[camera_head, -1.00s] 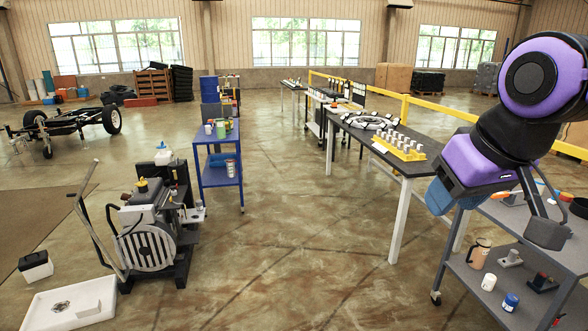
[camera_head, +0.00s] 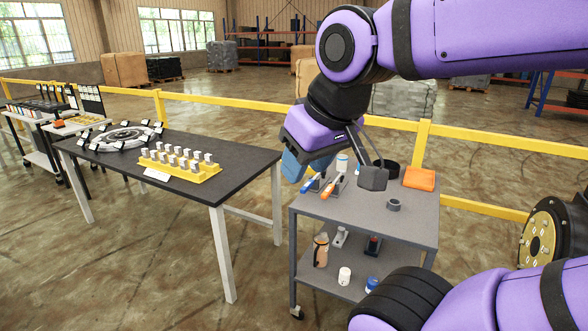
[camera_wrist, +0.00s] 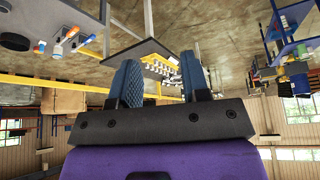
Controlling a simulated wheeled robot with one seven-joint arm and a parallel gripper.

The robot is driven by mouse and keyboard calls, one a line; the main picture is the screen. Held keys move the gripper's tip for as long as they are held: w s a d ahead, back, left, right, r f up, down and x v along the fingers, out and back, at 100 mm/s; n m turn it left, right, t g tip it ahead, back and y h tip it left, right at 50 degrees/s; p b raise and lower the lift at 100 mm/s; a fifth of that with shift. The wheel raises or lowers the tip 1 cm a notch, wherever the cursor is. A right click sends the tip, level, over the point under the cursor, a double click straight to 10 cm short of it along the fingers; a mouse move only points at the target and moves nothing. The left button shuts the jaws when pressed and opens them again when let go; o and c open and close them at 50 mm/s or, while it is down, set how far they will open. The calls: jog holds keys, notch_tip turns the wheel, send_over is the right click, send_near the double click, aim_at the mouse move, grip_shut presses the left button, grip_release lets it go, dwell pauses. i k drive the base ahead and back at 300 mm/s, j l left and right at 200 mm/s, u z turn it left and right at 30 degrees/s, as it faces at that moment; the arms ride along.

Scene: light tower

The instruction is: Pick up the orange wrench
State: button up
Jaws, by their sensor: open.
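The orange wrench (camera_head: 328,189), a small orange-handled tool, lies on the top shelf of the grey cart (camera_head: 412,228), beside a blue-handled tool (camera_head: 311,184). It also shows small at the upper left of the wrist view (camera_wrist: 71,33). Its full shape is too small to tell. My gripper (camera_head: 293,166) is over the far left part of the cart in the head view, apart from the wrench. In the wrist view its two blue fingers (camera_wrist: 162,75) stand apart with nothing between them.
Several items stand on the lower shelf. A black table (camera_head: 225,160) stands left of the cart. A yellow rail (camera_head: 485,140) runs behind.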

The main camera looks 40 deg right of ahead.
aim_at(325, 194)
jog(key=i+z, duration=0.7)
jog(key=i+j+z, duration=0.15)
jog(key=i+z, duration=0.8)
